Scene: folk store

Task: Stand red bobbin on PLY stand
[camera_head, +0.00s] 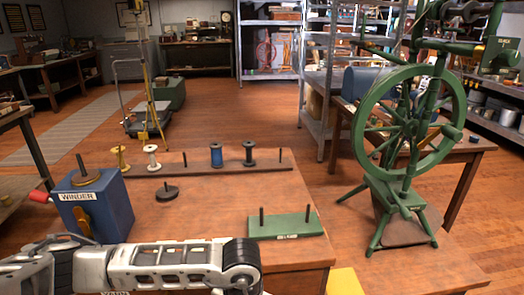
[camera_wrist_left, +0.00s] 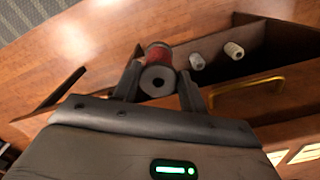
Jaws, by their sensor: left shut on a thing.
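In the left wrist view, the red bobbin (camera_wrist_left: 158,52) is between the fingers of my left gripper (camera_wrist_left: 158,88), which is shut on it. The bobbin's dark round end with its centre hole faces the camera. In the head view, a green stand (camera_head: 288,227) with two bare black pegs lies on the near table; its label is too small to read surely, but it looks like the PLY stand. My left arm crosses the bottom of the head view; its gripper and the red bobbin are not seen there. My right gripper is not in view.
An open drawer (camera_wrist_left: 251,92) with white bobbins (camera_wrist_left: 233,51) shows beyond the gripper. On the table (camera_head: 225,205) are a blue winder (camera_head: 98,212), a peg rack (camera_head: 190,171) with several bobbins, and a black peg base (camera_head: 167,192). A green spinning wheel (camera_head: 405,120) stands right.

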